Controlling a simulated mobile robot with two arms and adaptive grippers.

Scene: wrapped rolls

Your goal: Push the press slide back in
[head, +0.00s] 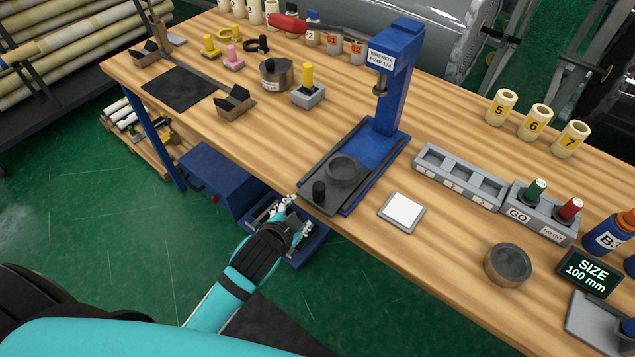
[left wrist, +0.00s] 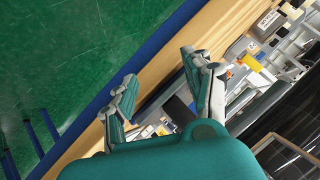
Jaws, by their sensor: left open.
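The blue press (head: 391,85) stands at the table's front edge in the head view. Its dark slide (head: 318,166) sticks out toward the front edge. It carries a round grey cup-shaped nest (head: 347,168) and a black knob (head: 319,190) at its front end. My left gripper (head: 297,214) is just in front of the table edge, near the knob, and looks apart from it. In the left wrist view my left gripper (left wrist: 158,88) has its two fingers spread, with the wooden edge between and behind them. A dark shape there may be the knob. My right gripper is not seen.
A white-topped square pad (head: 402,211), a grey three-slot tray (head: 459,178) and the GO gauge stand (head: 541,213) are right of the press. A grey post block (head: 308,95) is left. A blue cabinet with an open drawer (head: 299,250) lies below my arm.

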